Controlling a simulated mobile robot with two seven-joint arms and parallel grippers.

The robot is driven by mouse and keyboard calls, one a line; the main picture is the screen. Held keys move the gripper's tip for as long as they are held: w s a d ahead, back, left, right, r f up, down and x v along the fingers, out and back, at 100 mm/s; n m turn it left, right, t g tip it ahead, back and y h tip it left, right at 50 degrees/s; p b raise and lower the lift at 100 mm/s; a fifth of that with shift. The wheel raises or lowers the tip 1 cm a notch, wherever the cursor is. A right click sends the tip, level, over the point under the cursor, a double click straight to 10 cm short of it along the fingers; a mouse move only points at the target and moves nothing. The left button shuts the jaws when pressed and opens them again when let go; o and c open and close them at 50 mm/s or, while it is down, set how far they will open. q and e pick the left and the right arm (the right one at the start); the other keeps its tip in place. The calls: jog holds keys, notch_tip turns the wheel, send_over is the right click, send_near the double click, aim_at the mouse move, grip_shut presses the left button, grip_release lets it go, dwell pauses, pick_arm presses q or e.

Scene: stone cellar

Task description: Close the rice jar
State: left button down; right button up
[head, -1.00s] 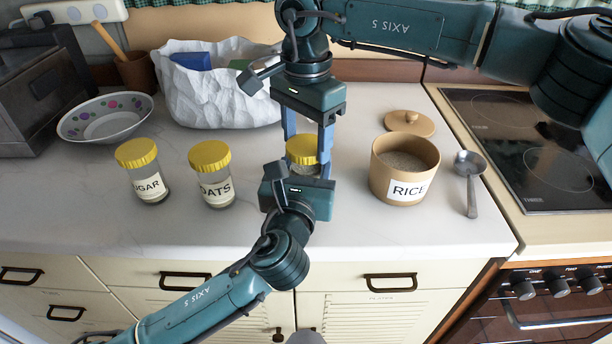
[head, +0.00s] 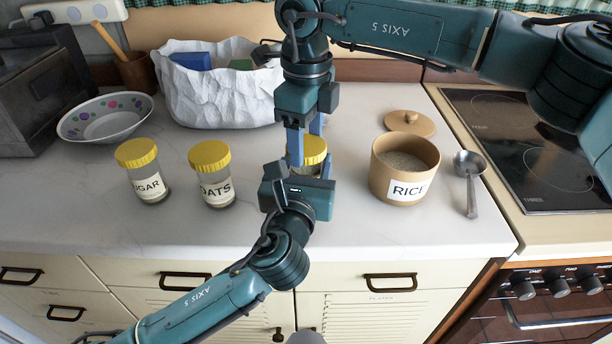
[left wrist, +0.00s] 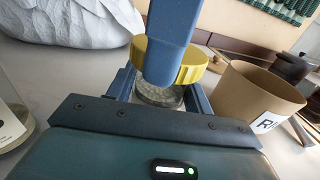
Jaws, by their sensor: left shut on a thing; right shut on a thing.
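The tan rice jar (head: 390,187), labelled RICE, stands open on the counter with rice showing inside. Its tan knobbed lid (head: 411,122) lies flat behind it. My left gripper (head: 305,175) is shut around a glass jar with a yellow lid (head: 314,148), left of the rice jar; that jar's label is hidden. My right gripper (head: 308,150) comes from above and is shut on the yellow lid. In the left wrist view one right finger crosses in front of the yellow lid (left wrist: 195,68), and the rice jar (left wrist: 250,90) stands apart to the right.
Jars labelled SUGAR (head: 148,180) and OATS (head: 215,180) stand to the left, with yellow lids on. A metal scoop (head: 471,190) lies right of the rice jar, near the hob (head: 530,150). A white crumpled-looking container (head: 215,95) and a bowl (head: 105,120) stand behind.

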jog(key=shift+m, duration=0.8)
jog(key=o, duration=1.2)
jog(key=shift+c, duration=0.2)
notch_tip(320, 180, up, 12)
pick_arm(q)
jog(key=c, duration=0.5)
grip_release()
